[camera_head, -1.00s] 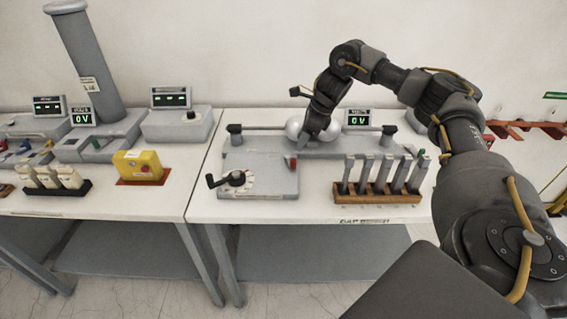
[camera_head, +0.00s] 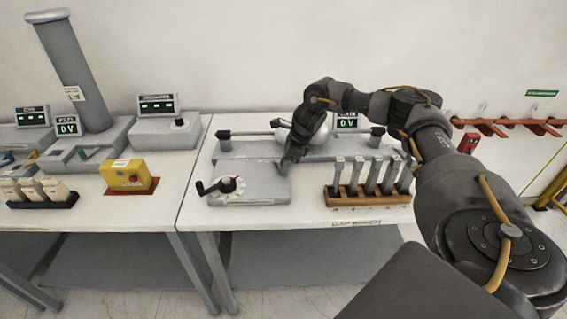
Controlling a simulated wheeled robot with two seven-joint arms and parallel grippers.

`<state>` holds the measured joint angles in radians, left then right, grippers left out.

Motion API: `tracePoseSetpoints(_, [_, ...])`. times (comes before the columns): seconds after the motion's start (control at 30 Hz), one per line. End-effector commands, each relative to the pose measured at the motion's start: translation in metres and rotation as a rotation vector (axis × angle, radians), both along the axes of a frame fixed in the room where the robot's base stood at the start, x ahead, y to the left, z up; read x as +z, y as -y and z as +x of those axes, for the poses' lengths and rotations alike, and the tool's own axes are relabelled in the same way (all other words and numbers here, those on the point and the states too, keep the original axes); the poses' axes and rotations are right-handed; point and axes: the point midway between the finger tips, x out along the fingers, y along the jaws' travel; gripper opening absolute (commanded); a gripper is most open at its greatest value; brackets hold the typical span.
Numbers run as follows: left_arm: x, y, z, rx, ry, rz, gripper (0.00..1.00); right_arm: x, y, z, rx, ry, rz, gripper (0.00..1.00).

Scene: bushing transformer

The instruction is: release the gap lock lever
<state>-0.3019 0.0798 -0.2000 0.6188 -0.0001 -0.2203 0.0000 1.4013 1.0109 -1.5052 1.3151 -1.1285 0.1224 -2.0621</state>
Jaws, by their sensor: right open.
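My right gripper (camera_head: 288,163) is open and points down at the back right corner of the grey crank box (camera_head: 258,186) on the right table. Its fingertips are at or just above the box's rear edge, and I cannot tell whether they touch anything. The gap lock lever cannot be made out; the gripper may hide it. Behind stands the sphere-gap bench (camera_head: 245,149), with a silver sphere (camera_head: 288,127) partly covered by my right wrist. A black crank (camera_head: 211,186) with a white dial sits on the box's left. My left gripper is not in view.
A wooden rack (camera_head: 368,198) with several grey upright rods stands right of the box. A display reading 0 V (camera_head: 347,121) is behind my arm. A yellow box (camera_head: 129,177) is on the left table. The right table's front strip is clear.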

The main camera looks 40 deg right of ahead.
Motion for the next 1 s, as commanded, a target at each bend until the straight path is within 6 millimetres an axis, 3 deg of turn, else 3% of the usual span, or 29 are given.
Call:
tracePoseSetpoints(0.43, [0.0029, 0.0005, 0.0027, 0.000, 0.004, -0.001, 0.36, -0.0108, -0.0025, 0.0026, 0.000, 0.001, -0.001, 0.42])
tracePoseSetpoints(0.73, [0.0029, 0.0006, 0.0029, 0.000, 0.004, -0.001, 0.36, -0.0105, -0.0024, 0.0025, -0.001, 0.001, 0.000, 0.02])
tracePoseSetpoints(1.0, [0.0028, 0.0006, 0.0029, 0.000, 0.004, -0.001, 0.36, -0.0104, -0.0029, 0.0028, -0.001, 0.001, 0.000, 0.00])
